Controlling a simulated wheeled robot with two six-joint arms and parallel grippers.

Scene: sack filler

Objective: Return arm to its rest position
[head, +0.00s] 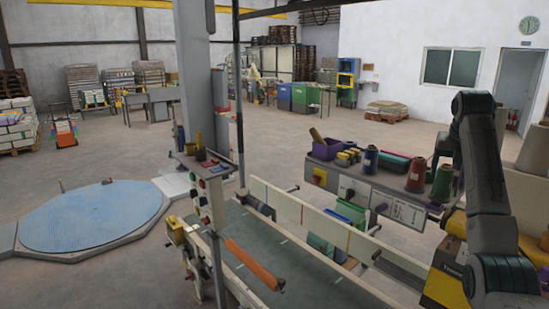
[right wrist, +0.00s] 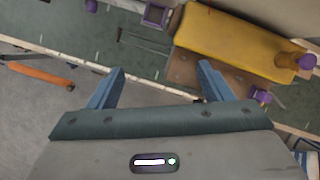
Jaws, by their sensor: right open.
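My right arm (head: 485,170) stands tall and bent at the right side of the head view, in front of the shelf with the thread cones. Its gripper is mostly hidden in that view, beyond the arm links. In the right wrist view my right gripper (right wrist: 160,82) is open, its two blue-grey fingers wide apart with nothing between them. Below it lie the green conveyor belt and its pale edge rail. My left arm and left gripper are not in view.
An orange handle (head: 254,264) juts over the conveyor belt (head: 285,258). A shelf (head: 365,186) carries a purple bin (head: 326,149), a red cone (head: 415,175) and a green cone (head: 442,183). A yellow block (right wrist: 235,42) lies near my right fingers. A blue turntable (head: 92,215) is at left.

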